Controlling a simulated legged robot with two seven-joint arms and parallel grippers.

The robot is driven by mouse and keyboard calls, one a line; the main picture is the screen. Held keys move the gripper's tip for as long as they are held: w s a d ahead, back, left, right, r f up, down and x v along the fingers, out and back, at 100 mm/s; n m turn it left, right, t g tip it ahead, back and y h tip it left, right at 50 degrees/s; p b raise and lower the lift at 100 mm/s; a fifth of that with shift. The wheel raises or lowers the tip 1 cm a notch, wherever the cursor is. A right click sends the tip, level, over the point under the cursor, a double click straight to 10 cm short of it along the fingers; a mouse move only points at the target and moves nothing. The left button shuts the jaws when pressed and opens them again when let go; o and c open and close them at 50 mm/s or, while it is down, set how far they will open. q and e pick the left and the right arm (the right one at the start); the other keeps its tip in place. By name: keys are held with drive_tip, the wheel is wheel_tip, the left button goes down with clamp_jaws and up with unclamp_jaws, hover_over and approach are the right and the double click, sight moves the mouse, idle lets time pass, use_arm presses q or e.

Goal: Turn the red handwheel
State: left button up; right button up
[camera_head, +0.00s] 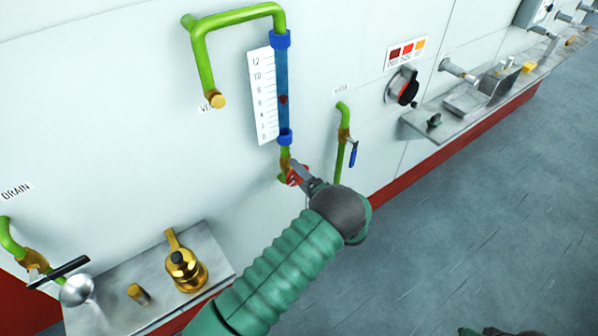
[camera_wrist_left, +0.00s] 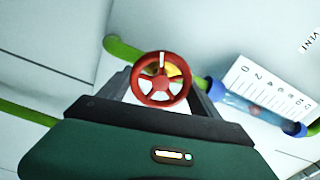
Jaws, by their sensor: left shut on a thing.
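The red handwheel (camera_head: 293,179) is small and sits on the pipe below the blue sight tube, partly hidden by my gripper in the head view. In the left wrist view the red handwheel (camera_wrist_left: 147,88) shows its spoked face, with a white mark on its upper spoke. My left gripper (camera_head: 296,173) reaches it from the lower right, and in the wrist view its fingers (camera_wrist_left: 162,84) lie on either side of the wheel, shut on it.
A white scale (camera_head: 262,95) stands beside the blue tube (camera_head: 282,85). A green pipe with a blue-handled valve (camera_head: 353,157) is to the right. A steel shelf (camera_head: 110,308) with brass parts is at lower left. Grey floor (camera_head: 480,220) is clear at right.

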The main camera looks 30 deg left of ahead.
use_arm(q)
drive_tip(key=shift+w+d+m+p, duration=0.1)
drive_tip(key=shift+m+p, duration=0.2)
drive_tip(key=shift+m, duration=0.9)
drive_tip(key=o, duration=1)
drive_tip(key=shift+f, duration=0.1)
drive_tip(key=o, duration=0.4)
drive_tip(key=shift+w+f, duration=0.1)
drive_tip(key=shift+w, duration=0.05)
drive_tip(key=shift+c, duration=0.2)
